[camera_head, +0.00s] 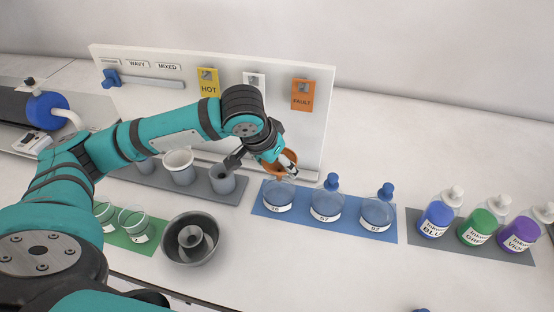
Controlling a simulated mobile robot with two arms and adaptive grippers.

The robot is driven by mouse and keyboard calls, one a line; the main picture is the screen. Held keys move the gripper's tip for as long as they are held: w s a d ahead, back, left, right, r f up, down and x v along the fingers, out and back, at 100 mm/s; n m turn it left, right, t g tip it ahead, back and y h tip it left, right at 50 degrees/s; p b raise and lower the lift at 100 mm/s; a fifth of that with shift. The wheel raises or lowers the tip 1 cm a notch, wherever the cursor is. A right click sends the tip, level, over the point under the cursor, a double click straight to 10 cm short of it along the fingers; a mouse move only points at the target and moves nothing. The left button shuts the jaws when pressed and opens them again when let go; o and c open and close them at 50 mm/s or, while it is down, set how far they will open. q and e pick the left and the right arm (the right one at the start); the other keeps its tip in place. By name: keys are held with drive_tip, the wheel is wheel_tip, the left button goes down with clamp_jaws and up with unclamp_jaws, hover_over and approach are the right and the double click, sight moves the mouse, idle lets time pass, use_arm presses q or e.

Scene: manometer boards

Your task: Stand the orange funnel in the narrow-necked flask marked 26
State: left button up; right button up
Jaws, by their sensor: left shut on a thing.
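The orange funnel (273,168) is held in my left gripper (287,169), which is shut on it. The funnel is above the leftmost flask (278,197) on the blue mat, whose label appears to read 26. The gripper and funnel cover the top of this flask's neck, so I cannot tell whether the funnel's stem is in the neck or above it. My right gripper is not in view.
Two blue-stoppered flasks (327,205) (377,212) stand to the right on the blue mat (391,236). Ink bottles (436,218) stand further right. A grey bowl (190,254), beakers (133,222) and cups (178,168) are left. A board (317,125) rises behind.

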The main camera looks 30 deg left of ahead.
use_arm(q)
drive_tip(key=shift+f, duration=0.4)
drive_tip(key=shift+f, duration=0.25)
drive_tip(key=shift+f, duration=0.3)
idle(0.3)
drive_tip(key=o, duration=1.1)
drive_tip(key=shift+o, duration=0.2)
